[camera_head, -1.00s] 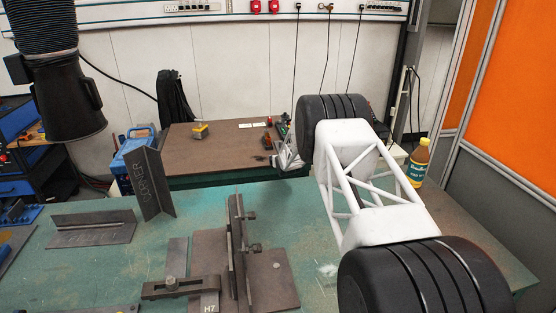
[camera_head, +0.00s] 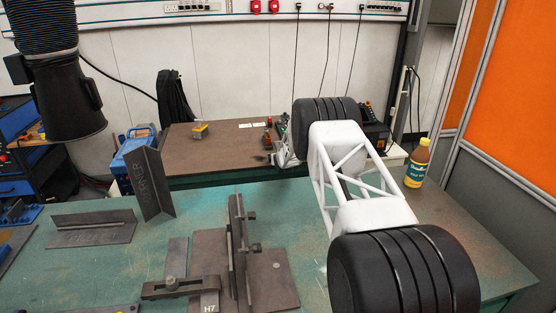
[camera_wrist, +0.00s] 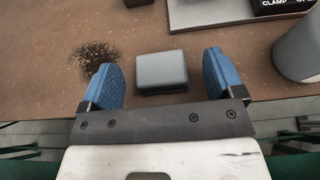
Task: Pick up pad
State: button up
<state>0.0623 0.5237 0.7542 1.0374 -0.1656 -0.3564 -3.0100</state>
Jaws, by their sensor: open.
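The pad appears to be the small grey block (camera_wrist: 162,72) with a dark underside, lying on the brown tabletop (camera_wrist: 35,70) in the wrist view. My gripper (camera_wrist: 160,75) is open, with one blue finger on each side of the block in the picture. There is a gap to each finger, and I cannot tell the height of the fingertips over the table. In the head view my gripper (camera_head: 280,154) is small at the near right of the back brown table (camera_head: 225,155), and I cannot make out the block there.
A dark speckled patch (camera_wrist: 97,55) lies left of the block. A grey cylinder (camera_wrist: 298,52) and a flat plate (camera_wrist: 215,14) are to the right. The table's near edge runs below the fingers.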

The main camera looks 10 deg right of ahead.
jog(key=shift+w+f, duration=0.15)
jog(key=shift+w, duration=0.2)
jog(key=shift+c, duration=0.4)
jog(key=c, duration=0.9)
jog(key=shift+r, duration=1.45)
jog(key=shift+s+r, duration=0.15)
jog(key=shift+r, duration=0.2)
jog(key=shift+s+a+r, duration=0.15)
jog(key=shift+s+r, duration=0.05)
jog(key=shift+s, duration=2.4)
jog(key=shift+s+a+r, duration=0.1)
jog(key=shift+s+r, duration=0.15)
jog(key=shift+s, duration=2.35)
jog(key=shift+s+a+r, duration=0.15)
jog(key=shift+s+r, duration=0.05)
jog(key=shift+s, duration=2.4)
